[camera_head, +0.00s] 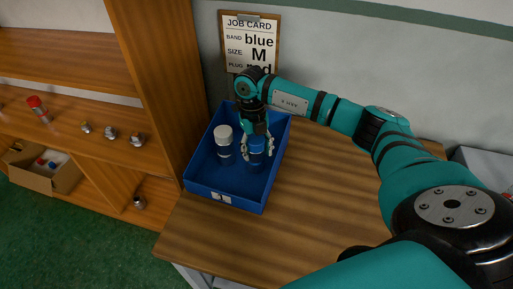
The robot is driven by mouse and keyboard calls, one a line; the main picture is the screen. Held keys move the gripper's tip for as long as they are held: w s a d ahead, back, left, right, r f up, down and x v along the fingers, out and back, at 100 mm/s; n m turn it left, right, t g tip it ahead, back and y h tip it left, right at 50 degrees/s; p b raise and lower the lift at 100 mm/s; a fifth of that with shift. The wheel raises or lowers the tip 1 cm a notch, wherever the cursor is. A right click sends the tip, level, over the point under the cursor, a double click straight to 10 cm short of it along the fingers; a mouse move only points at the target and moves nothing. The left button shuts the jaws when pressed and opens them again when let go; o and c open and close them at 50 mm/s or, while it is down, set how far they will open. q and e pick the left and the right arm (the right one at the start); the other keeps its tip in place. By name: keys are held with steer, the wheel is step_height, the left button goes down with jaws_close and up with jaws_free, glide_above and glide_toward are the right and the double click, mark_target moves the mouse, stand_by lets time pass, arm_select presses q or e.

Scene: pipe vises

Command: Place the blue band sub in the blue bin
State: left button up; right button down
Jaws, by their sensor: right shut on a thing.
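The blue bin (235,203) stands on the wooden table. My right gripper (257,154) reaches down into the bin's right half from above. It is shut on a blue piece (257,146), which looks like the blue band sub. The fingers cover part of it, and its blue blends with the bin, so I cannot tell whether it touches the bin floor. A second piece with a white top (223,132) and a dark blue lower part stands upright in the bin, left of my gripper. My left gripper is not in view.
A job card (250,44) on the wall reads band blue, size M, plug red. A wooden shelf (60,118) at left holds a red-topped piece (37,106), several metal fittings and a cardboard box (45,172). The table (310,205) right of the bin is clear.

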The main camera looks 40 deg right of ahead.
steer(key=c, duration=0.5)
jaws_free()
steer(key=r+b, duration=0.1)
steer(key=r, duration=0.2)
steer(key=w+r+b, duration=0.1)
steer(key=r, duration=0.3)
steer(key=r+b, duration=0.1)
steer(key=r, duration=0.3)
steer(key=shift+w, duration=0.35)
steer(key=shift+d+r, duration=0.1)
steer(key=shift+r, duration=0.45)
